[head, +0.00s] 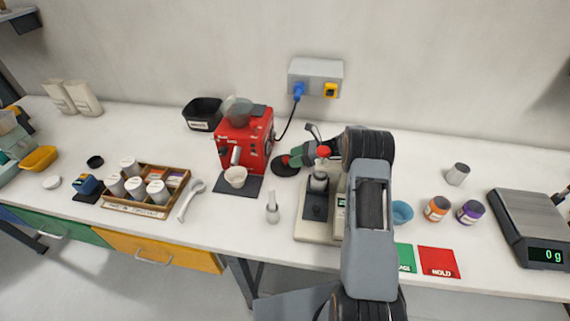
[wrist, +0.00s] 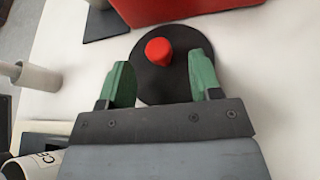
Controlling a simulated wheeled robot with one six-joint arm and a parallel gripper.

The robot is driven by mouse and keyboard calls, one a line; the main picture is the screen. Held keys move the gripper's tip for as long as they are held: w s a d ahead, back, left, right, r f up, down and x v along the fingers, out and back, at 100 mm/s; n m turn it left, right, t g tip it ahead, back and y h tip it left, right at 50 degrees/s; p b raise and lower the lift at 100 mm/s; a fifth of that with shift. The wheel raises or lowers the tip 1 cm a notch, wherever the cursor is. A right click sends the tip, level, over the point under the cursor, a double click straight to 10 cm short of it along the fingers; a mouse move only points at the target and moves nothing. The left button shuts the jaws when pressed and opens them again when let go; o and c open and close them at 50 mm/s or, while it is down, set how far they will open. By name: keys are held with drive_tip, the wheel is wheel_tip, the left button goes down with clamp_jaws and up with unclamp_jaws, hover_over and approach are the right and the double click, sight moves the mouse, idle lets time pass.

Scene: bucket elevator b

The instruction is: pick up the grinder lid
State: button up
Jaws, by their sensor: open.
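The grinder lid (head: 279,170) is a flat black disc with a red knob on top. It lies on the white table just right of the red grinder. In the wrist view the lid (wrist: 176,37) is ahead of my gripper (wrist: 161,64), with its red knob between and slightly beyond the green fingertips. My gripper (head: 303,151) is open and empty, with its fingers on either side of the knob. The fingers cover part of the lid's near side. I cannot tell the exact height of the fingertips above the disc.
The red grinder (head: 232,142) stands close left of the lid, with a cup (head: 235,177) in front. A wooden tray (head: 125,206) of canisters is left; a scale (head: 520,215) is far right.

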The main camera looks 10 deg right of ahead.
drive_tip(key=shift+x, duration=1.25)
drive_tip(key=c, duration=1)
drive_tip(key=shift+d, duration=0.15)
drive_tip(key=shift+c, duration=0.2)
